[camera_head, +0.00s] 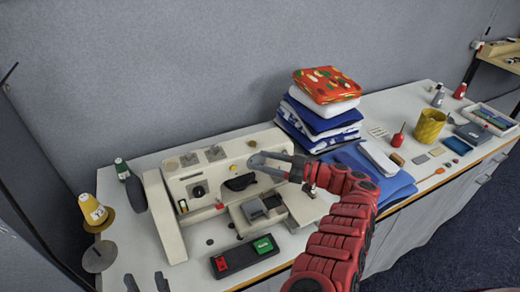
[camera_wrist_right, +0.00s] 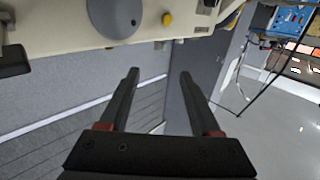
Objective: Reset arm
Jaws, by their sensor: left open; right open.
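My right arm, red and segmented, reaches up from the bottom of the head view over the cream sewing machine (camera_head: 172,232). My right gripper (camera_head: 252,163) is at its end, above the machine and pointing left. The right wrist view shows its two dark fingers (camera_wrist_right: 157,80) apart with nothing between them. Part of the cream machine body (camera_wrist_right: 65,25) runs along the top of that view, beyond the fingertips. My left gripper (camera_head: 147,282) shows only as two dark fingertips at the bottom left edge of the head view, apart and empty; the rest is out of frame.
Folded cloths (camera_head: 318,122) are stacked behind the arm, with blue cloth (camera_head: 399,187) beside it. A yellow thread cone (camera_head: 93,210) stands at the left. A yellow cup (camera_head: 430,126) stands farther right on the white table (camera_head: 409,98).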

